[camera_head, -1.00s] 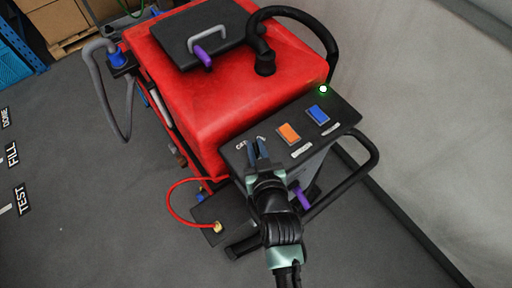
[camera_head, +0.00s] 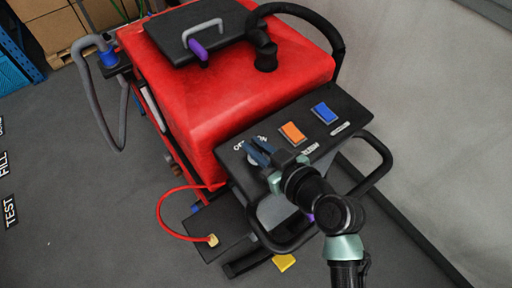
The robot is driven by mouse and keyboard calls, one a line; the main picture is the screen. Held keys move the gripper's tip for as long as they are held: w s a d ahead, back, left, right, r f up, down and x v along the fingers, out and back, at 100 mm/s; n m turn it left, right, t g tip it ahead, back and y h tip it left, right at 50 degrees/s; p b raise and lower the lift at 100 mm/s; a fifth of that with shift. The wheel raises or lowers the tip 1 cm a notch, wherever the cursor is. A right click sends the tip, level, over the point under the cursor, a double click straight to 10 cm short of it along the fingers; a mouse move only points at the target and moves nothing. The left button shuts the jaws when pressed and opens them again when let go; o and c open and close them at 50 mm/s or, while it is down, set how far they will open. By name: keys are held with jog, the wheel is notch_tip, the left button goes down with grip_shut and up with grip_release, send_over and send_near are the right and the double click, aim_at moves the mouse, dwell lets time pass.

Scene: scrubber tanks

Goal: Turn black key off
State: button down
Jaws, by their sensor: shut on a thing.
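The black control panel (camera_head: 350,109) is at the rear of the red scrubber tank (camera_head: 215,95). My gripper (camera_head: 259,153) reaches in from the lower right. A pale edge of the switch shows beside the fingertips. No green light shows on the panel.
An orange switch (camera_head: 292,132) and a blue switch (camera_head: 325,112) sit right of my gripper. A black handle loop (camera_head: 385,160) is below the panel. A red hose (camera_head: 163,207) curves at lower left. A grey wall (camera_head: 430,120) is at right.

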jog(key=shift+f, duration=0.15)
jog(key=c, duration=0.9)
grip_release()
jog(key=shift+o, duration=0.2)
jog(key=shift+s+d, duration=0.1)
jog(key=b+v, duration=0.3)
jog(key=v, duration=1)
